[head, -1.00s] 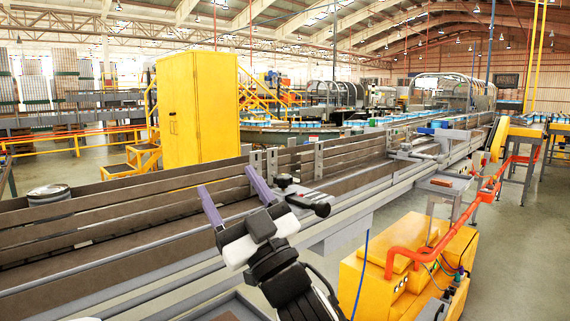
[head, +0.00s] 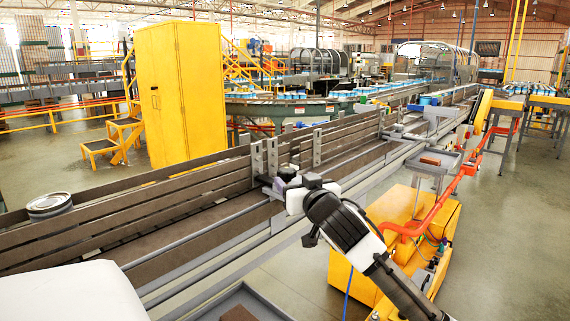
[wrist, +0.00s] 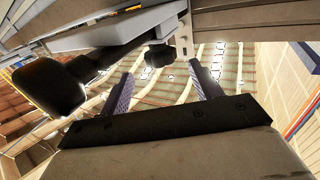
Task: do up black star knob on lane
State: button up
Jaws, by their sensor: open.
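The black star knob (wrist: 158,55) shows in the wrist view under a grey bracket on the lane's metalwork. My gripper (wrist: 161,72) is open, with its purple fingers on either side of the knob in that view. The knob appears just beyond the fingertips; I see no contact. A black handle (wrist: 48,88) sticks out to the left of the fingers. In the head view my gripper (head: 284,176) is at the near rail of the lane (head: 225,222), and my own wrist largely hides the knob.
A round metal can (head: 50,205) stands at the far-left side of the lane. A yellow machine (head: 370,245) with orange pipe is to the right below the rail. A yellow cabinet (head: 180,95) stands behind the lane. A small tray with a brown block (head: 431,160) sits right of my arm.

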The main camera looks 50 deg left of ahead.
aim_at(284, 167)
jog(key=p+x, duration=0.1)
jog(key=x, duration=0.2)
jog(key=p+x, duration=0.1)
jog(key=x, duration=0.2)
jog(key=shift+a+r, duration=0.2)
jog(key=shift+a, duration=0.1)
jog(key=shift+p+x, duration=0.35)
jog(key=shift+x, duration=0.45)
jog(key=shift+f, duration=0.15)
jog(key=c, duration=1)
